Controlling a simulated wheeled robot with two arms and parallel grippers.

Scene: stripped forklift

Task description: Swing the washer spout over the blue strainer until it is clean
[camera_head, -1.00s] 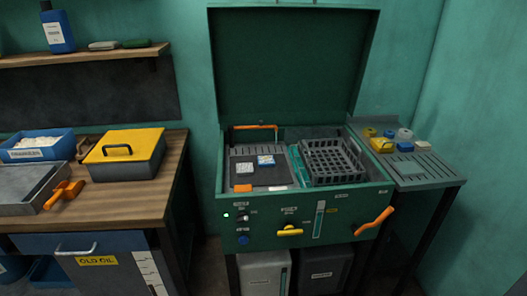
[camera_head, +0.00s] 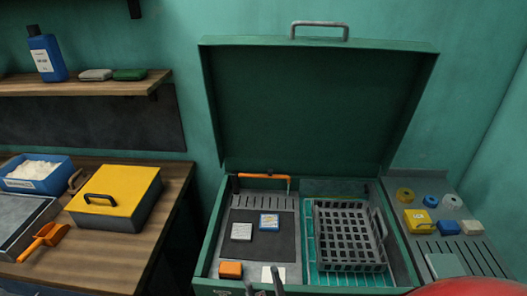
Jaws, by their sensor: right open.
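The green parts washer (camera_head: 209,240) stands with its lid up. Its orange spout (camera_head: 262,178) runs along the back of the tub on the left, its right end bent down at the rear of the dark work mat. A small blue-and-white block (camera_head: 269,221), which looks like the blue strainer, lies on that mat below the spout's end. I cannot tell whether it is dirty. My right gripper (camera_head: 264,288) is only partly in view at the bottom edge, open, in front of the tub and apart from the spout and strainer. My left gripper is not in view.
A dark basket (camera_head: 348,236) fills the right side. The side drainboard (camera_head: 448,180) holds several small parts. The raised lid (camera_head: 315,110) stands behind the tub.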

